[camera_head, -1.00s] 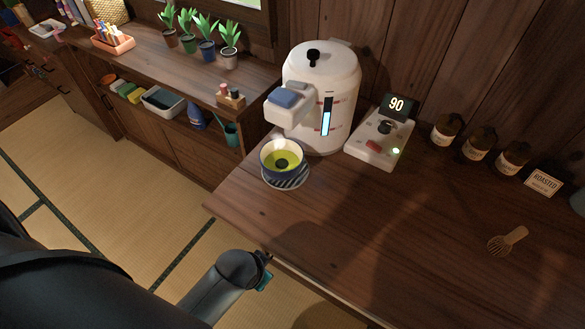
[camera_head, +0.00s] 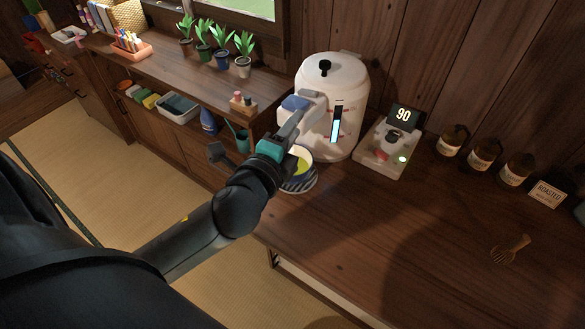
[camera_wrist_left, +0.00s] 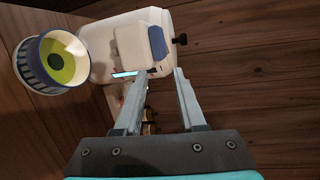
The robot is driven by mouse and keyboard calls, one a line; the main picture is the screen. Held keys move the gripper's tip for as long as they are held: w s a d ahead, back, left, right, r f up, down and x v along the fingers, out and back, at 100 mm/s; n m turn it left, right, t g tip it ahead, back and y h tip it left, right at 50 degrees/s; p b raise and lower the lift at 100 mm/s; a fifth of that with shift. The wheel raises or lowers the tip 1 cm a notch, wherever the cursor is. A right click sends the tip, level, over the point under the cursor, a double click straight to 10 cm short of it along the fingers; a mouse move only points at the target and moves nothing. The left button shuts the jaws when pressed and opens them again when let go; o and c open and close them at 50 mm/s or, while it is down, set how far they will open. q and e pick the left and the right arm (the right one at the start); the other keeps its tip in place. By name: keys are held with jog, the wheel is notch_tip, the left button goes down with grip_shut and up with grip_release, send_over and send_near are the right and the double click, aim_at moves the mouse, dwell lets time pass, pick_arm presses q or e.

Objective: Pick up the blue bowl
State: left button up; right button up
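My left arm partly covers the bowl in the head view. In the left wrist view the bowl (camera_wrist_left: 58,60) is at the upper left, to the left of the fingers. My left gripper (camera_head: 291,128) is beside the bowl near the dispenser spout; in the left wrist view its two fingers (camera_wrist_left: 165,80) are apart with nothing held between them. My right gripper is not in view.
The white dispenser (camera_head: 345,95) stands close behind the bowl. A scale reading 90 (camera_head: 386,150), several brown jars (camera_head: 481,155) and a whisk (camera_head: 510,249) are to the right. The front of the wooden counter (camera_head: 390,240) is clear.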

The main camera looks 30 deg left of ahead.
pick_arm(q)
jog(key=w+d+r+m+g+h, duration=0.1)
jog(key=d+r+m+h, duration=0.35)
jog(key=m, duration=0.95)
jog(key=d+r+m+g+h, duration=0.15)
jog(key=d+m+h, duration=0.45)
jog(key=m+h, duration=0.65)
jog(key=s+a+f+m+g+y, duration=0.1)
jog(key=a+f+m+g+y, duration=0.3)
jog(key=m, duration=0.5)
jog(key=s+a+f+m+g+y, duration=0.1)
jog(key=a+f+m+g+y, duration=0.15)
jog(key=f+m, duration=0.5)
jog(key=a+m+g+y, duration=0.2)
jog(key=a+m+y, duration=0.55)
jog(key=a, duration=0.65)
jog(key=shift+n, duration=0.45)
jog(key=x, duration=1)
jog(key=b+x, duration=0.1)
jog(key=x, duration=0.4)
jog(key=shift+d+f, duration=0.25)
jog(key=shift+d, duration=0.15)
jog(key=shift+s, duration=0.1)
